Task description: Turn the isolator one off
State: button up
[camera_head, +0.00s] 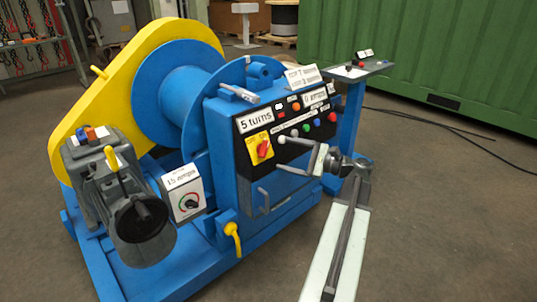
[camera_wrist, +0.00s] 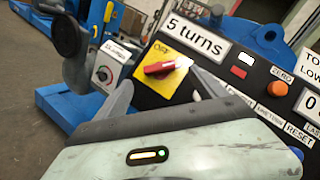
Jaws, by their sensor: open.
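The isolator is a red rotary handle (camera_head: 264,149) on a yellow plate at the left end of the black control panel. The handle also shows in the wrist view (camera_wrist: 165,68), lying nearly level across the plate, its pale-tipped end to the right. The word OFF is readable at the plate's upper left there. My gripper (camera_head: 284,154) is in front of the panel, just right of the isolator in the head view. Its fingers (camera_wrist: 160,80) are open and empty, spread to either side of the handle. I cannot tell the remaining gap to the handle.
The control panel (camera_head: 292,134) carries several coloured buttons and a "5 turns" display (camera_head: 256,120). A small box with a dial (camera_head: 187,195) and a yellow lever (camera_head: 233,235) are lower left. A blue post with a small shelf (camera_head: 358,71) stands right. Open floor (camera_head: 450,210) is at right.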

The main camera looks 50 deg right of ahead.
aim_at(267, 149)
jog(key=x, duration=0.7)
